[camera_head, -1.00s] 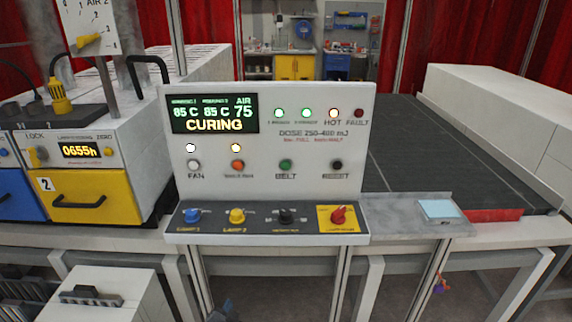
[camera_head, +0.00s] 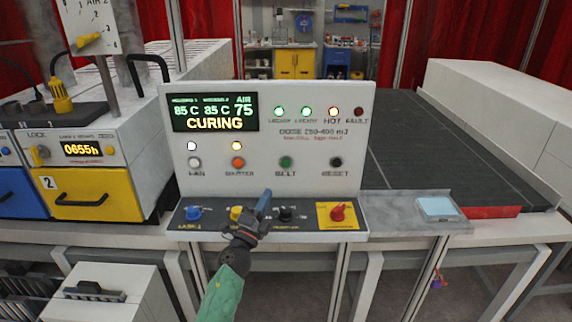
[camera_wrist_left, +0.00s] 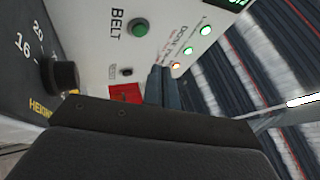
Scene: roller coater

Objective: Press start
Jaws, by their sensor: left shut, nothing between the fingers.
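The white control panel (camera_head: 215,150) shows "CURING" on its display (camera_head: 213,112). Its lower row has a white fan button (camera_head: 194,164), an orange button (camera_head: 238,163), a green belt button (camera_head: 286,163) and a black reset button (camera_head: 336,163). No label reading "start" is legible. My left gripper (camera_head: 265,197) is shut and empty, its tip pointing up in front of the panel, below and left of the belt button. In the left wrist view, the closed fingers (camera_wrist_left: 162,82) stand near the panel face, with the belt button (camera_wrist_left: 141,28) in sight above them.
A dark conveyor belt (camera_head: 410,140) lies to the right.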

